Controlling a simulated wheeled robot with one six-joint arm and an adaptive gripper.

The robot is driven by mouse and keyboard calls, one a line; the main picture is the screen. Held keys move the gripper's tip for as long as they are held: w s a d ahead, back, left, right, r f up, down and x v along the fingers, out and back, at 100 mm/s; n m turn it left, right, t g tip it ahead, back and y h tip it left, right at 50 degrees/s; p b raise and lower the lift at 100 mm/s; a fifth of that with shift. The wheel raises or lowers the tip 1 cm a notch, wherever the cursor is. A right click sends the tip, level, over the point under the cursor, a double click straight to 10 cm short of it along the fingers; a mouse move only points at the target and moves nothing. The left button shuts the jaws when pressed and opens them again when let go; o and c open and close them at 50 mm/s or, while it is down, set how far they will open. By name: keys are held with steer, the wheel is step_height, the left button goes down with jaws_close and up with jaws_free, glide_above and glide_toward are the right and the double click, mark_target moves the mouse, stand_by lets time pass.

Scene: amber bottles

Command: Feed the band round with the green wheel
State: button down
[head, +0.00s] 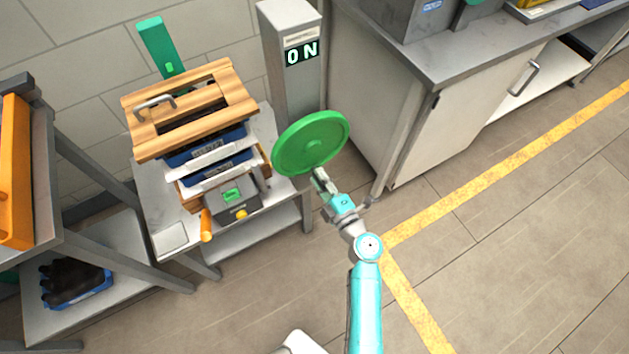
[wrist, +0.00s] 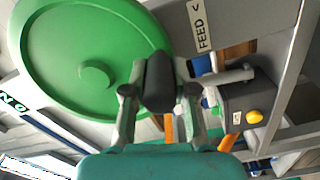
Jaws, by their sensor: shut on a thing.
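The green wheel (head: 309,142) is a large disc with a round hub, mounted beside the grey post that shows ON. It fills the upper left of the wrist view (wrist: 60,50). My gripper (head: 319,181) is at its lower rim in the head view. In the wrist view, my gripper (wrist: 160,82) is shut around a dark handle in front of the wheel's edge. The fingers hide how the handle joins the wheel. A label reading FEED with an arrow (wrist: 203,25) is beside the wheel. I cannot make out the band itself.
The post (head: 290,60) stands behind the wheel. Left of it, a wooden frame (head: 190,105) tops a stack on a metal bench (head: 170,238), with a grey box bearing a yellow button (head: 241,214) and an orange handle (head: 206,225). A cabinet (head: 440,130) stands right. Floor in front is clear.

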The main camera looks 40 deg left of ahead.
steer(key=shift+w+d+f+n, duration=0.3)
steer(key=shift+w+f+n, duration=0.05)
steer(key=shift+n, duration=0.05)
stand_by(0.4)
steer(key=c, duration=1.1)
jaws_free()
steer(key=shift+o, duration=0.9)
steer(key=shift+w+r, duration=0.1)
steer(key=shift+r, duration=0.05)
steer(key=v, duration=1.2)
